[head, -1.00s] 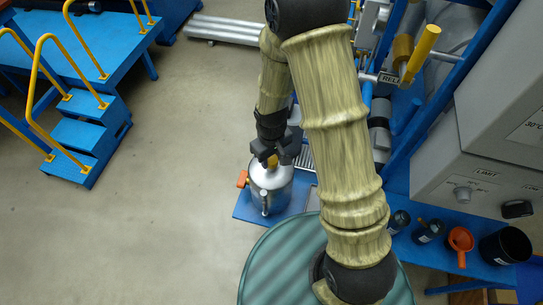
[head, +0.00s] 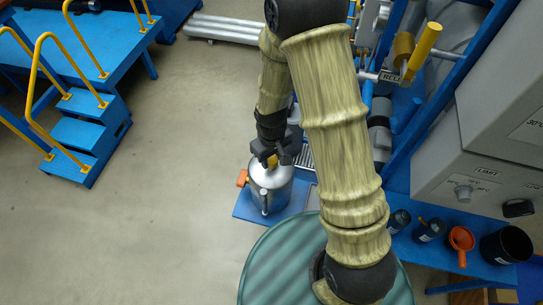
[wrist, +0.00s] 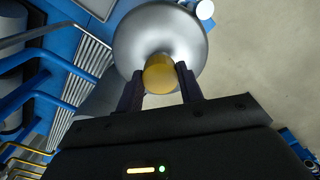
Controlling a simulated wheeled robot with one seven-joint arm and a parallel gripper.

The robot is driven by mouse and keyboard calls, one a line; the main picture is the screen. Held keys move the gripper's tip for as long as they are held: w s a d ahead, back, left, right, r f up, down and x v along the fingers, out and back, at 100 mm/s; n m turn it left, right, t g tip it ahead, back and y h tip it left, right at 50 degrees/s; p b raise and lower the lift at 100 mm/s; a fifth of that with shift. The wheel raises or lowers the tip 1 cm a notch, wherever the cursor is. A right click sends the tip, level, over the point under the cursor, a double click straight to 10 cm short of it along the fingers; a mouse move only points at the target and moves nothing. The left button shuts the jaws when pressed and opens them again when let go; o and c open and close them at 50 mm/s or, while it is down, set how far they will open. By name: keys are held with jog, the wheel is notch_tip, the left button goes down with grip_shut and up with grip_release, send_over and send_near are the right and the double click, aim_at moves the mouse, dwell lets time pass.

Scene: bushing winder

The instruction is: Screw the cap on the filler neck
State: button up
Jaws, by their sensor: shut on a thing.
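The yellow cap (wrist: 160,74) is between the two fingers of my gripper (wrist: 161,88) in the wrist view. My gripper is shut on it. The cap is over the top middle of a silver metal canister (wrist: 190,30). The filler neck is hidden under the cap, so I cannot tell how far the cap sits on it. In the head view my gripper (head: 272,158) points down at the canister (head: 271,187), and a bit of the yellow cap (head: 272,161) shows between the fingers. The canister stands upright on a blue platform.
The blue platform (head: 243,212) has a grating beside the canister. An orange part (head: 242,178) sticks out at the canister's left. A green round drum top (head: 270,262) is in front. An orange funnel (head: 461,239) and dark containers stand on the right shelf.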

jog(key=o, duration=0.4)
jog(key=c, duration=0.4)
jog(key=m, duration=0.4)
jog(key=shift+c, duration=0.3)
jog(key=shift+m, duration=0.4)
jog(key=m+p, duration=0.1)
jog(key=m, duration=0.1)
jog(key=shift+r+m, duration=0.1)
jog(key=shift+m, duration=1.2)
jog(key=shift+a, duration=0.1)
